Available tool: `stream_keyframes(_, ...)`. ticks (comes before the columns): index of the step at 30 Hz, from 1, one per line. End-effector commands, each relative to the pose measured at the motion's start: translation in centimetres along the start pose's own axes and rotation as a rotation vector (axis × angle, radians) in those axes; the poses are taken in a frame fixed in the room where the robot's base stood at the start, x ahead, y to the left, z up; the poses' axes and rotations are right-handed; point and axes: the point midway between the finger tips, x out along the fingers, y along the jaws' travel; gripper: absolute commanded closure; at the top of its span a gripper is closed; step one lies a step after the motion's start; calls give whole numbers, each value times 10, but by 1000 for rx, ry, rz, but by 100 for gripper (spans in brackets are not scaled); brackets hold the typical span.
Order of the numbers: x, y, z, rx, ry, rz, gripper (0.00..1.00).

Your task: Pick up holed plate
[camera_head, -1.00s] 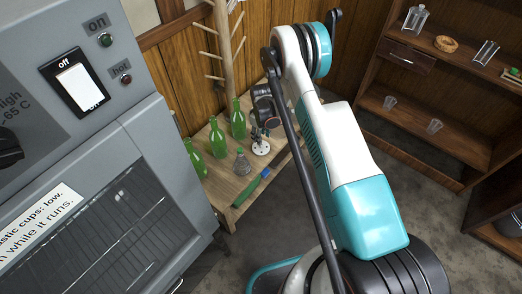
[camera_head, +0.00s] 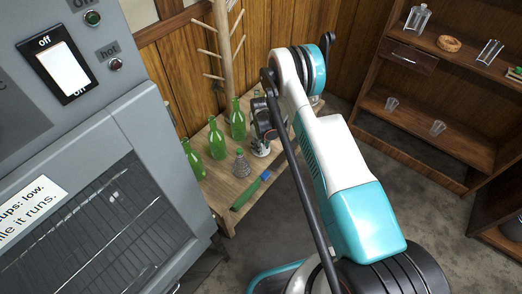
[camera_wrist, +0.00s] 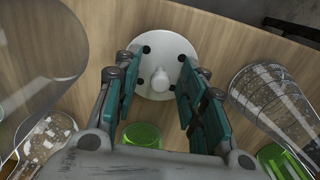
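The holed plate (camera_wrist: 182,42) is a white disc with several dark holes and a pale knob in its middle. It lies on the wooden bench in the wrist view. In the head view the plate (camera_head: 261,151) is small and partly hidden by my gripper. My gripper (camera_wrist: 157,82) is open, its two teal fingers apart on either side of the knob, over the plate's near part. Nothing is held. I cannot tell whether the fingers touch the plate.
Green bottles (camera_head: 217,138) and a clear flask (camera_head: 242,163) stand on the bench (camera_head: 225,190) close by. A green object (camera_head: 251,191) lies at its front edge. Clear glassware (camera_wrist: 275,100) flanks my gripper. A grey oven (camera_head: 90,180) stands left, shelves (camera_head: 430,120) right.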

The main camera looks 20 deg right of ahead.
Motion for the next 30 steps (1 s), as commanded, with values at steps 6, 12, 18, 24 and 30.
stream_keyframes(6,0,0,0,0,0,0,100)
stream_keyframes(12,0,0,0,0,0,0,100)
stream_keyframes(18,-4,0,0,0,0,0,100)
stream_keyframes(24,-25,0,0,0,0,0,100)
stream_keyframes(30,-71,0,0,0,0,0,100)
